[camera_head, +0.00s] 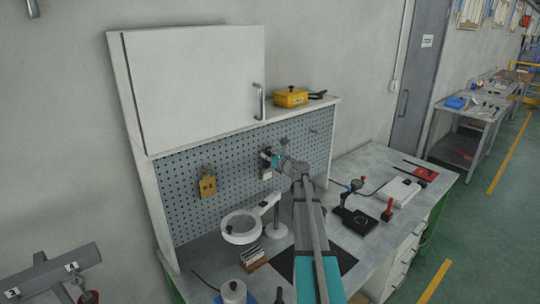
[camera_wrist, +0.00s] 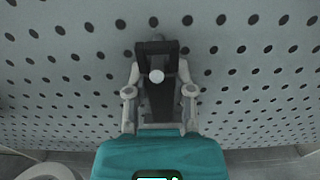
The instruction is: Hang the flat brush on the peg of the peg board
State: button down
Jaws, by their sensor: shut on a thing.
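My gripper (camera_head: 268,158) is at the end of my outstretched arm, close in front of the grey peg board (camera_head: 232,150). In the wrist view its two fingers (camera_wrist: 158,92) are closed on a dark, narrow piece (camera_wrist: 158,105), which I take to be part of the flat brush. In the head view a small pale block, probably the brush (camera_head: 267,173), shows just below the fingers. Most of the brush is hidden. I cannot make out whether a peg passes through it or whether it touches the board.
A yellow item (camera_head: 207,186) hangs on the board to the left. A ring magnifier lamp (camera_head: 241,228) stands below on the bench. A white cabinet (camera_head: 195,85) and a shelf with a yellow box (camera_head: 291,97) are above. A black stand (camera_head: 355,218) is at right.

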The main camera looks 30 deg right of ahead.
jog(key=shift+c, duration=2)
grip_release()
jog(key=s+d, duration=0.1)
jog(key=s, duration=1.1)
jog(key=shift+d, duration=0.35)
